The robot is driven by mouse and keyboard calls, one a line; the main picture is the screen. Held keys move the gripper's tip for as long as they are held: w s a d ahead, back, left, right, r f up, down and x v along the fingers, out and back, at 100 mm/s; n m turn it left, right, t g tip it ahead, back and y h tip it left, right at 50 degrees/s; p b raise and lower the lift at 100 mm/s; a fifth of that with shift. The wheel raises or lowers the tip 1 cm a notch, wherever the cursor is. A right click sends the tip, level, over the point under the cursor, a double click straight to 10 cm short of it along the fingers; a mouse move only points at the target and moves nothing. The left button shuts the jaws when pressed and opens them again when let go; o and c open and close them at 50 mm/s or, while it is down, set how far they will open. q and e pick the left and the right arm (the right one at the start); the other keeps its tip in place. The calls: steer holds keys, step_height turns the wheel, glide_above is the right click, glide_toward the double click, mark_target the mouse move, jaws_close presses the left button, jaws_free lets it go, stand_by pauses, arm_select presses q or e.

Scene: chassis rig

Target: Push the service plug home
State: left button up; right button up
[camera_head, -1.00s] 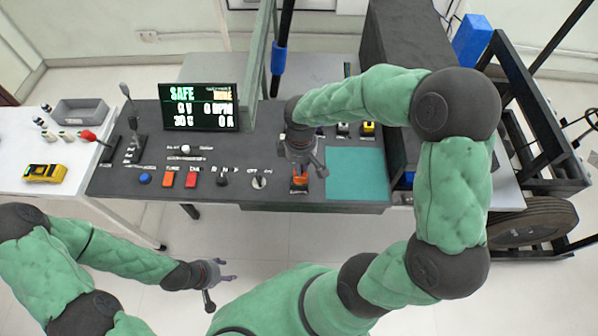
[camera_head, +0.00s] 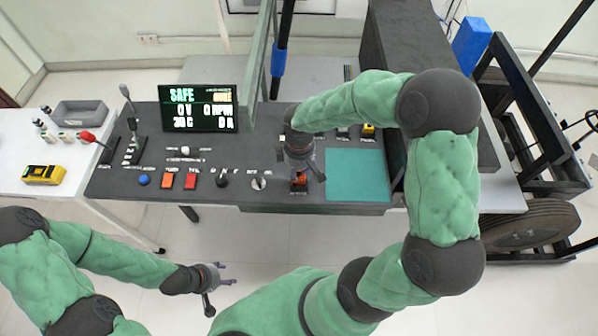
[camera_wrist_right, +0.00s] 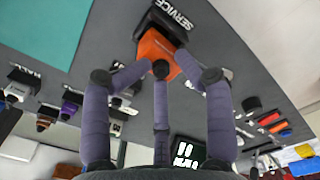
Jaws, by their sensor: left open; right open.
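The orange service plug (camera_head: 299,181) stands at the front edge of the dark console, left of the teal mat. In the right wrist view the orange plug (camera_wrist_right: 160,57) sits against a black block marked SERVICE (camera_wrist_right: 170,22). My right gripper (camera_head: 300,172) is directly above and behind the plug, fingers spread and pointing at it. In the wrist view its fingertips (camera_wrist_right: 160,72) surround the near end of the plug; I cannot tell whether they touch it. How deep the plug sits is hidden. My left gripper (camera_head: 222,279) is open and empty, low in front of the console.
The teal mat (camera_head: 357,175) is bare. A yellow meter (camera_head: 44,174) and grey bin (camera_head: 80,112) are on the left table.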

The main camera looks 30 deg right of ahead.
steer(key=shift+s+f, duration=0.2)
steer(key=shift+f, duration=0.45)
steer(key=shift+r, duration=0.15)
steer(key=shift+w+r, duration=0.1)
